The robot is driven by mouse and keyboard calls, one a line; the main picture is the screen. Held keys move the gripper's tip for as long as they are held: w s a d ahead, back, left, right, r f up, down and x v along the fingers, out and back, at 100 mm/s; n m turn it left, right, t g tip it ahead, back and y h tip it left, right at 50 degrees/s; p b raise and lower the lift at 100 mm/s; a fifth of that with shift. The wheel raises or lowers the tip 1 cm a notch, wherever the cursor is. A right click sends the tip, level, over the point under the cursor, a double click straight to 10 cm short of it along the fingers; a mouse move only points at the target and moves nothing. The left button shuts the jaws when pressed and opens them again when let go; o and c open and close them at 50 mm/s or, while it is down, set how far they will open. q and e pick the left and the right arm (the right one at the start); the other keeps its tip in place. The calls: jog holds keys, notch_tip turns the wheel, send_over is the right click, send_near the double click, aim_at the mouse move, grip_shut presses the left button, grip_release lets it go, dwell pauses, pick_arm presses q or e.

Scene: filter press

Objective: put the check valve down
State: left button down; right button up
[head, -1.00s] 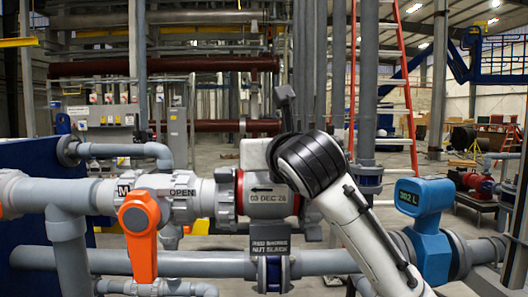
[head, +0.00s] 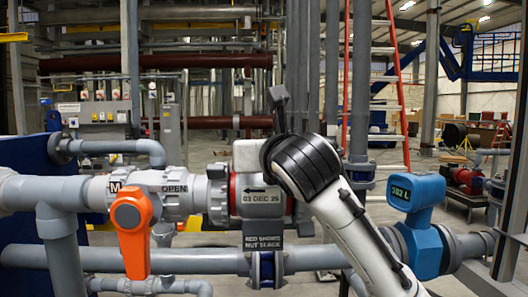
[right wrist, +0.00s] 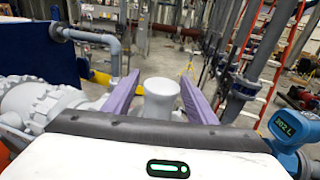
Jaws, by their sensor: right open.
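The check valve (head: 247,157) is a pale body with a red ring, an arrow and a "03 DEC 26" plate. It sits level in the pipe line, beside the grey union nut (head: 218,196). My arm hides its right end. My right gripper (head: 280,108) is above the valve's right part, mostly hidden by its own wrist. In the right wrist view, my right gripper (right wrist: 160,76) is open, with purple fingers on either side of a pale round stub (right wrist: 160,98) and gaps showing. My left gripper is not in view.
An orange-handled valve (head: 132,225) marked OPEN is left of the check valve. A "RED SHOWS NUT SLACK" sign (head: 262,237) stands below it, in front of a lower grey pipe (head: 190,262). A blue meter (head: 416,205) reading 302 L is at right.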

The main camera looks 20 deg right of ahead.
jog(key=s+b, duration=0.1)
jog(key=s, duration=1)
jog(key=shift+a+r+b, duration=0.25)
jog(key=shift+a+b, duration=0.1)
jog(key=shift+a, duration=0.1)
dwell(0.4)
jog(key=shift+s+f, duration=0.1)
